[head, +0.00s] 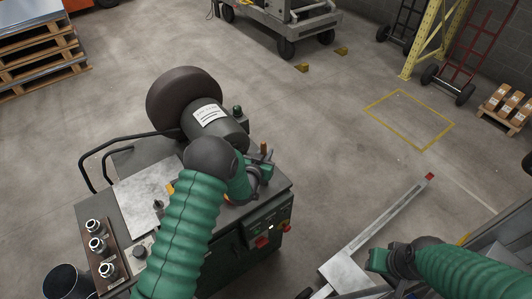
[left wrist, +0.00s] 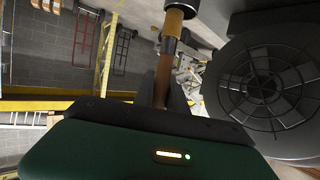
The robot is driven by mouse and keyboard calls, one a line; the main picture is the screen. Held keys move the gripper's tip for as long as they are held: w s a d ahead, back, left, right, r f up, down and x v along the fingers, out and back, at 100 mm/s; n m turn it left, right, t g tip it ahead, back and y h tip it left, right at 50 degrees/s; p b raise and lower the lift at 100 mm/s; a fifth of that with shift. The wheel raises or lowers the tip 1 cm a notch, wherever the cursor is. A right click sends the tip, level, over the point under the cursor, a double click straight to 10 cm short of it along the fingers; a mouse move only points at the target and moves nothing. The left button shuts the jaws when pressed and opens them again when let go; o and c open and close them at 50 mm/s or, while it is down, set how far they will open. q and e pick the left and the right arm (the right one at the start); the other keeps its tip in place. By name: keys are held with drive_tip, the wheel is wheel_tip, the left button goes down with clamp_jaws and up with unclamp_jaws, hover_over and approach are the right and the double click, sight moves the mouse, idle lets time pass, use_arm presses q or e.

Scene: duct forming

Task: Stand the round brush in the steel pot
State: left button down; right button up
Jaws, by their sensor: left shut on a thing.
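My left gripper (head: 259,166) is over the right side of the machine's table, its fingers mostly hidden by the arm. It is shut on the round brush (head: 263,147), of which only a small orange-brown part shows in the head view. In the left wrist view the brush (left wrist: 172,33) rises from between the fingers, with a brown shaft, an amber band and a dark end. A greyish round rim (head: 265,182) shows beside the gripper; I cannot tell whether it is the steel pot. My right gripper (head: 379,260) is far off at the lower right, and its jaws are unclear.
The green machine (head: 270,245) has a big dark wheel (head: 184,92), a black rail and a row of knobs (head: 97,244). A dark round bin (head: 66,282) stands at the lower left. A long pale metal piece (head: 385,222) lies by my right arm. Open floor lies beyond.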

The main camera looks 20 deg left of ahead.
use_arm(q)
drive_tip(key=shift+s+a+f, duration=0.1)
drive_tip(key=shift+s+f, duration=0.15)
drive_tip(key=shift+f, duration=0.3)
use_arm(e)
drive_tip(key=shift+a+f, duration=0.1)
drive_tip(key=shift+f, duration=0.1)
use_arm(q)
drive_tip(key=c, duration=1.6)
unclamp_jaws()
drive_tip(key=shift+o, duration=1.3)
drive_tip(key=shift+w, duration=0.2)
drive_tip(key=shift+o, duration=0.3)
drive_tip(key=shift+w+a, duration=0.1)
drive_tip(key=shift+w, duration=0.1)
drive_tip(key=b+v, duration=0.2)
drive_tip(key=v, duration=1.5)
use_arm(e)
drive_tip(key=shift+x, duration=0.85)
use_arm(q)
drive_tip(key=shift+w+a+r, duration=0.1)
drive_tip(key=shift+r, duration=0.05)
